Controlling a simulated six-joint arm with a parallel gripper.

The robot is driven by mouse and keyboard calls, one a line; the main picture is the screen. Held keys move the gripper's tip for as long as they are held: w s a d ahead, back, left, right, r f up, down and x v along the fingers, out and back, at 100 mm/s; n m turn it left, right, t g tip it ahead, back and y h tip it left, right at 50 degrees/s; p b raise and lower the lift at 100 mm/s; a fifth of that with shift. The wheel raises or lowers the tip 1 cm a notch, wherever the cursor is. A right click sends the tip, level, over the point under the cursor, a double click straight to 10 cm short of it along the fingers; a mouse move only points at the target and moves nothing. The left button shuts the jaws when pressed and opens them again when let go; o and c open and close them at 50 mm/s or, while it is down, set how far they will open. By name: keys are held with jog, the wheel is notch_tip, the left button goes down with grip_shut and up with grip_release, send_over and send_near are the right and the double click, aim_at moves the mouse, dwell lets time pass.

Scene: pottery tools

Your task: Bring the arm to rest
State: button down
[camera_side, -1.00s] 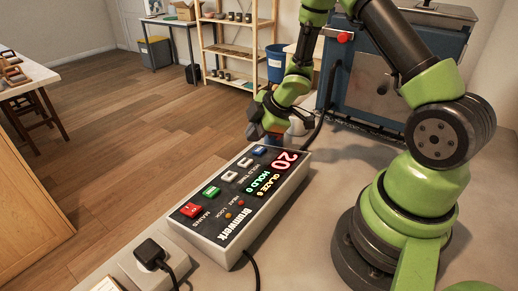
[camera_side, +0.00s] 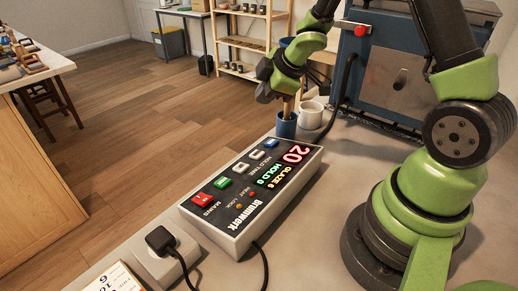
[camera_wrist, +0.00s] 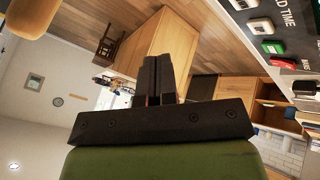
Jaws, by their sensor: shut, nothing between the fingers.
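My gripper (camera_side: 264,86) is in the air above the far end of the control box (camera_side: 252,192), clear of it. Its black fingers also show in the wrist view (camera_wrist: 159,78), pressed together with nothing between them. The box has a red, a green, white and a blue switch, and its display shows 20, GLAZE 6 and HOLD 0. In the wrist view part of the box's panel (camera_wrist: 284,32) is at the upper right, tilted.
A blue cup with tools (camera_side: 286,126) stands below and right of the gripper, beside a white mug (camera_side: 311,115). A plug (camera_side: 161,241) sits at the box's near end. A blue kiln (camera_side: 392,75) stands behind. Bare grey worktop (camera_side: 335,180) lies right of the box.

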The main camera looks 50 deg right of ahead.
jog(key=s+a+r+m+t+h, duration=0.1)
jog(key=s+r+m+h, duration=0.2)
jog(key=r, duration=0.4)
jog(key=s+r+m, duration=0.3)
jog(key=r+m, duration=0.2)
jog(key=r, duration=0.1)
jog(key=s+a+r+m+y, duration=0.1)
jog(key=s+a+m+y, duration=0.1)
jog(key=s+a, duration=0.3)
jog(key=s+a+r+m+y, duration=0.2)
jog(key=s+a, duration=0.3)
jog(key=s, duration=0.4)
jog(key=shift+s+a+r+m+g+y, duration=0.15)
jog(key=shift+s+r+m+g+y, duration=0.2)
jog(key=shift+m, duration=0.55)
dwell(2.6)
